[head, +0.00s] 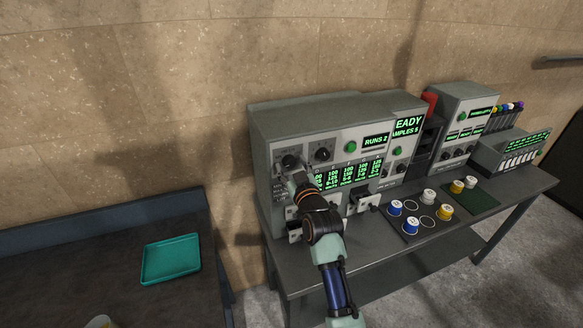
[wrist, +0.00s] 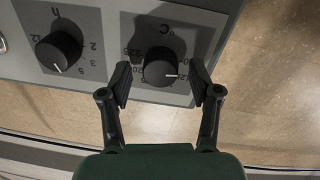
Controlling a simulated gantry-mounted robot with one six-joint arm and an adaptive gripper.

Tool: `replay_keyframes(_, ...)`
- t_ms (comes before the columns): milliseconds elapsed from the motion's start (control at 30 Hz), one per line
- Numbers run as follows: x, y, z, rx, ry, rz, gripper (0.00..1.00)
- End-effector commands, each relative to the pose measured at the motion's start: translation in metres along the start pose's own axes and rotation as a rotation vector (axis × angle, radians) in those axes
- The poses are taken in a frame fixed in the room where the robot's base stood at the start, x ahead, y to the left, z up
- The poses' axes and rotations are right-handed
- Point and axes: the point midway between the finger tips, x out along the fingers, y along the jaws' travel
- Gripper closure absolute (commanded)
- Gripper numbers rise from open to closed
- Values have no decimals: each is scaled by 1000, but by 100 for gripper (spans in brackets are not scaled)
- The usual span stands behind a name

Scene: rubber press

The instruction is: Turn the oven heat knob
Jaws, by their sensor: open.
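The oven heat knob (wrist: 159,68) is a round black knob with a white pointer line, under a °C mark, with numbers around it, in the wrist view. Its pointer is turned to the right in that view. My gripper (wrist: 160,82) is open, with one black finger on each side of this knob; I cannot tell if either finger touches it. In the head view my gripper (head: 291,166) is at the upper left of the grey oven's front panel (head: 338,147) and partly covers the knob.
A second black knob (wrist: 58,52) marked h sits beside the heat knob; it also shows in the head view (head: 322,154). Green displays (head: 350,172) and buttons lie to the right. Capped jars (head: 396,207) stand on the bench. A teal tray (head: 171,259) lies on the left table.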

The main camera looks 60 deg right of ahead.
Motion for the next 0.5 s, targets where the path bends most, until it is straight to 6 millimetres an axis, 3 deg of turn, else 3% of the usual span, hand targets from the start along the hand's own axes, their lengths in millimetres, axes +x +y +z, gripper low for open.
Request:
replay_keyframes(200, 0, 0, 0, 0, -1, 0, 39)
replay_keyframes(500, 0, 0, 0, 0, -1, 0, 89)
